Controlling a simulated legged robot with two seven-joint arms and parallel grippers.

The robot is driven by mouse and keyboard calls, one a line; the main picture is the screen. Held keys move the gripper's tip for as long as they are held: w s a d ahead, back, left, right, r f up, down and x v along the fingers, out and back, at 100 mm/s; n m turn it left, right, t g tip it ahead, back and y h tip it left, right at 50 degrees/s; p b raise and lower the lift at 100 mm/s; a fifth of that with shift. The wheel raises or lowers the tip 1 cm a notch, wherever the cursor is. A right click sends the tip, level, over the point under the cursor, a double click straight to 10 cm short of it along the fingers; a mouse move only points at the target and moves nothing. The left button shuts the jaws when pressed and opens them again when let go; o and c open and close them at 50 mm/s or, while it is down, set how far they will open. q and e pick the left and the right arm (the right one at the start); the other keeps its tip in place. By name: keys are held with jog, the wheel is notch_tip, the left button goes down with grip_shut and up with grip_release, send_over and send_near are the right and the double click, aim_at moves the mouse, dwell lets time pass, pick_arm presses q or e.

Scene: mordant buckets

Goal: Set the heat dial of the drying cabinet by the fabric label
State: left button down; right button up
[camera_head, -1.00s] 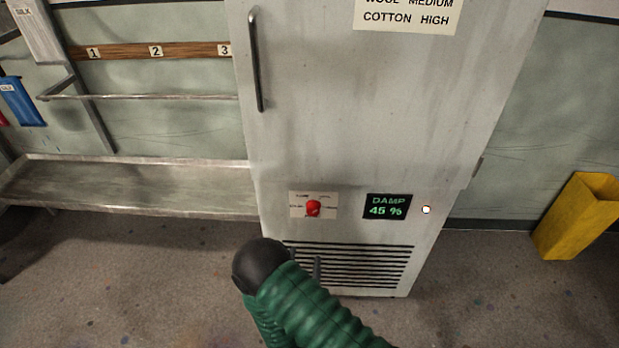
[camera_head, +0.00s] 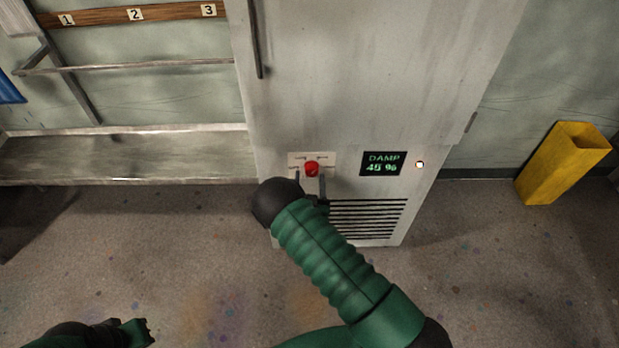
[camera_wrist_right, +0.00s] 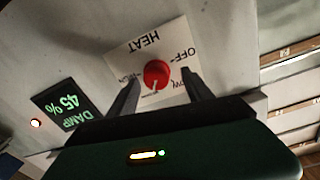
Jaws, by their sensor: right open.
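The drying cabinet (camera_head: 350,80) stands in the middle of the head view. Its red heat dial (camera_head: 312,169) sits on a white plate low on the front. In the right wrist view the dial (camera_wrist_right: 157,74) shows a pale mark on its lower side; the plate reads HEAT and OFF, with other words partly hidden. My right gripper (camera_head: 310,184) is open, its fingers on either side of the dial; I cannot tell whether they touch it. The fingers also show in the wrist view (camera_wrist_right: 160,88). My left gripper (camera_head: 139,333) is at the bottom left, its jaws unclear.
A lit display (camera_head: 382,163) reading DAMP 45 % and a small lamp (camera_head: 420,164) are right of the dial. Vent slots (camera_head: 368,218) lie below. A yellow bin (camera_head: 560,165) stands at the right. A metal bench (camera_head: 130,160) and numbered rail (camera_head: 100,16) are at the left.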

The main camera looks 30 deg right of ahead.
jog(key=shift+w+d+f, duration=0.1)
jog(key=shift+w+d, duration=0.3)
jog(key=shift+d, duration=0.05)
jog(key=shift+w+d+f, duration=0.1)
jog(key=shift+w+d, duration=0.05)
jog(key=shift+d, duration=0.3)
jog(key=shift+a, duration=0.3)
jog(key=c, duration=0.6)
grip_shut()
jog(key=shift+d, duration=0.1)
jog(key=o, duration=0.6)
grip_release()
jog(key=shift+n, duration=0.3)
pick_arm(q)
jog(key=shift+d, duration=0.4)
jog(key=shift+r+p, duration=0.7)
pick_arm(e)
jog(key=v, duration=1.7)
